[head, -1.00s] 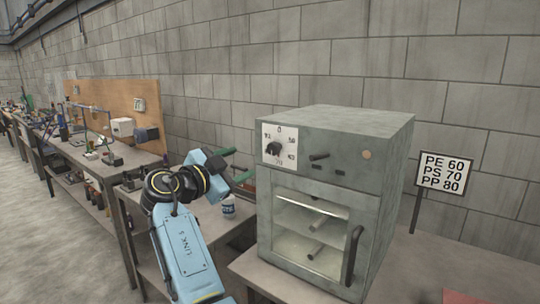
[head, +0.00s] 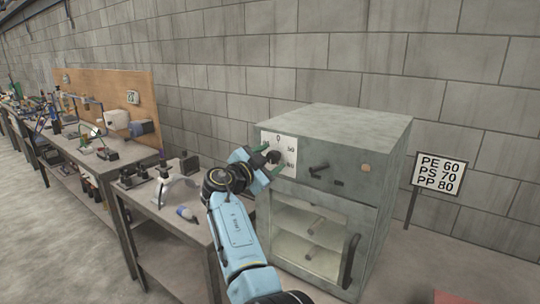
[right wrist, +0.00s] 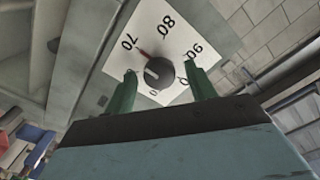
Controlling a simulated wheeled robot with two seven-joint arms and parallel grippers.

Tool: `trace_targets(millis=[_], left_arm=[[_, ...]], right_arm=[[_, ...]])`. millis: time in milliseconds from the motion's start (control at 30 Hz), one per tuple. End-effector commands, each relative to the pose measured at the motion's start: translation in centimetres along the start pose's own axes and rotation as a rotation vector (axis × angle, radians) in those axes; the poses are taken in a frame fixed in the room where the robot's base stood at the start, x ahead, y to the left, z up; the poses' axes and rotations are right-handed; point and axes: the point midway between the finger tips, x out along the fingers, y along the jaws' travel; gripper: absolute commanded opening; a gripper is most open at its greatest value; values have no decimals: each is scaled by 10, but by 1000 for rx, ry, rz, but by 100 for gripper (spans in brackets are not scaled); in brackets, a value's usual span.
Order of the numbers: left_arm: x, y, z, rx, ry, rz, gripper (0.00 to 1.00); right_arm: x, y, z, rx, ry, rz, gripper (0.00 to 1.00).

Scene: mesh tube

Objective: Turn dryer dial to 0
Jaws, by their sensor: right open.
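The dryer (head: 345,150) is a grey metal box oven with a white dial plate (head: 290,146) at its upper left front. The black dial knob (right wrist: 158,73) sits on the plate, with a red mark on its edge near the 70. The plate's 0 shows at its top in the head view. My right gripper (right wrist: 161,90) is open, its green fingers one on each side of the knob in the wrist view, apart from it as far as I can tell. In the head view the right gripper (head: 270,160) partly covers the dial. My left gripper is out of view.
A dark handle (head: 319,168) sticks out right of the dial. The dryer door has a glass window and a dark handle (head: 349,258). A sign (head: 439,173) reading PE 60, PS 70, PP 80 stands to the right. Cluttered workbenches (head: 110,165) stretch left.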

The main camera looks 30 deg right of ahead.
Motion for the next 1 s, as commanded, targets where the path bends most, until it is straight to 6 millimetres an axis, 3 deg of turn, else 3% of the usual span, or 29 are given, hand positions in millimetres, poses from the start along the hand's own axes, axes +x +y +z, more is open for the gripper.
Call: trace_targets(millis=[200,533,1000], left_arm=[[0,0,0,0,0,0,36],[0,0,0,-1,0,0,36],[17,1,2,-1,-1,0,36]], right_arm=[[0,0,0,0,0,0,54],[0,0,0,0,0,0,11],[-1,2,3,-118,0,-1,11]])
